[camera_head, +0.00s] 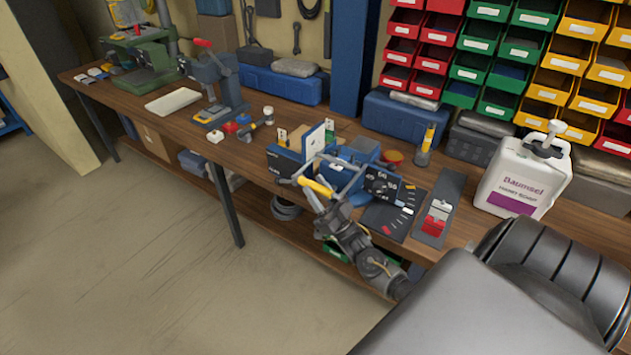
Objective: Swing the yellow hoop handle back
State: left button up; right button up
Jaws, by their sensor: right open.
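The yellow hoop handle (316,187) shows as a yellow grip on grey bars, at the front of the blue socket box (350,153) near the bench's front edge. The box's parts stand open, with dark panels with white markings beside it. My right gripper (313,194) is at the yellow grip, coming up from the lower right, with its fingers open. I cannot tell whether the fingers touch the grip. The gripper and arm hide part of the box's front. My left gripper is not in view.
A white canister (522,178) stands at the right on the wooden bench (290,122). A dark strip with a red and white piece (436,218) lies right of the box. A yellow-topped tool (426,143) stands behind. Coloured bins line the wall. Open floor lies in front.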

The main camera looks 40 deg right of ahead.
jog(key=shift+w+a+r, duration=0.1)
jog(key=shift+w+r, duration=0.3)
grip_shut()
